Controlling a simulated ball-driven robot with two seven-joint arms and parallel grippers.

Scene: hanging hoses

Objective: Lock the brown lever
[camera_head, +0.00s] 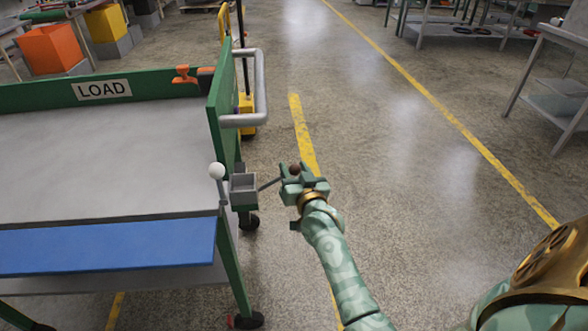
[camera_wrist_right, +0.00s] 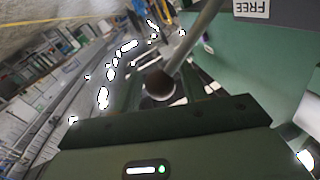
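The brown lever is a grey rod with a dark brown ball knob (camera_head: 294,168). It sticks out sideways to the right from a grey box (camera_head: 243,190) on the cart's right side. My right gripper (camera_head: 298,172) is at the knob, with its fingers on either side of it. In the wrist view the brown knob (camera_wrist_right: 160,85) sits between the two fingers with gaps beside it, so the gripper looks open around the knob. My left gripper is not in view.
The green-framed cart (camera_head: 110,150) with a LOAD sign stands at left. A white-knobbed lever (camera_head: 217,172) rises beside the grey box. A grey handle (camera_head: 260,95) juts from the cart's far right side. A FREE label (camera_wrist_right: 252,8) shows in the wrist view.

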